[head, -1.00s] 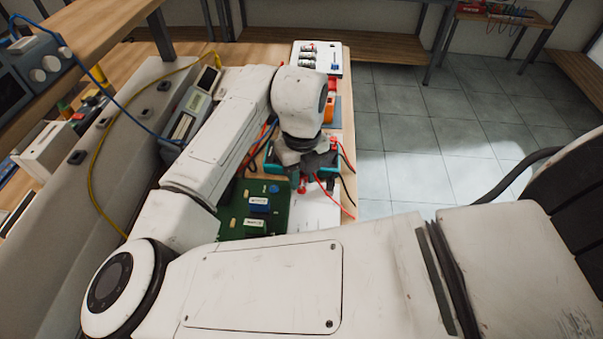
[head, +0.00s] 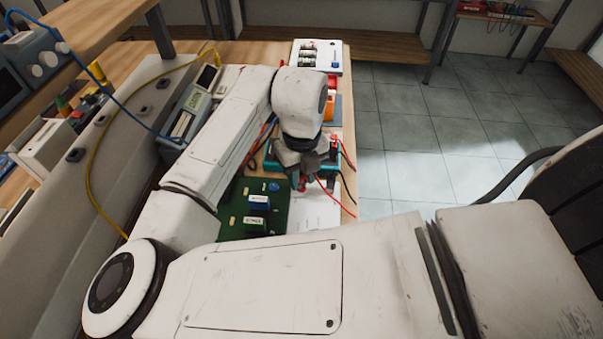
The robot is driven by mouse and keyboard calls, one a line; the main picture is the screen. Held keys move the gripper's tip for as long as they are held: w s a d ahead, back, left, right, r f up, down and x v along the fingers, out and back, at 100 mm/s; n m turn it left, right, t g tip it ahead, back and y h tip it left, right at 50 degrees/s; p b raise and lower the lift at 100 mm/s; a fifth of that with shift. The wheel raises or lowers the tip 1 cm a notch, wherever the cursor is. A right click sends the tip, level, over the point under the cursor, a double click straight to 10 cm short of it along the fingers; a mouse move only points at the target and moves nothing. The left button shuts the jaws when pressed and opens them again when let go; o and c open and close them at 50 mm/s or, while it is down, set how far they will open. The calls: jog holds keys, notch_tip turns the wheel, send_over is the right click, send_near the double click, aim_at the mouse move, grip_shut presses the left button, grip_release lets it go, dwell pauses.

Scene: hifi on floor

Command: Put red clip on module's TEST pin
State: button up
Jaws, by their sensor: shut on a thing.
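My gripper (head: 303,180) points down over the right edge of a green circuit board (head: 240,190), near a white sheet. It is shut on the red clip (head: 303,184), of which only a small red part shows below the jaws. A red wire (head: 330,196) runs from there to the right. The board carries blue modules with white labels (head: 257,203), another standing nearer me (head: 253,224). The label print is too small to read, and I cannot make out the TEST pin. I cannot tell whether the clip touches anything.
A teal-edged device (head: 331,163) with red and black leads stands just behind my gripper. A white sheet (head: 318,212) lies right of the board. A grey bench meter (head: 187,118) stands to the left. The bench's right edge is close, with open floor (head: 430,150) beyond.

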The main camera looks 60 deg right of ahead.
jog(key=shift+f, duration=0.35)
dwell(0.5)
jog(key=o, duration=1)
jog(key=shift+c, duration=0.2)
notch_tip(320, 180, up, 11)
jog(key=shift+f, duration=0.1)
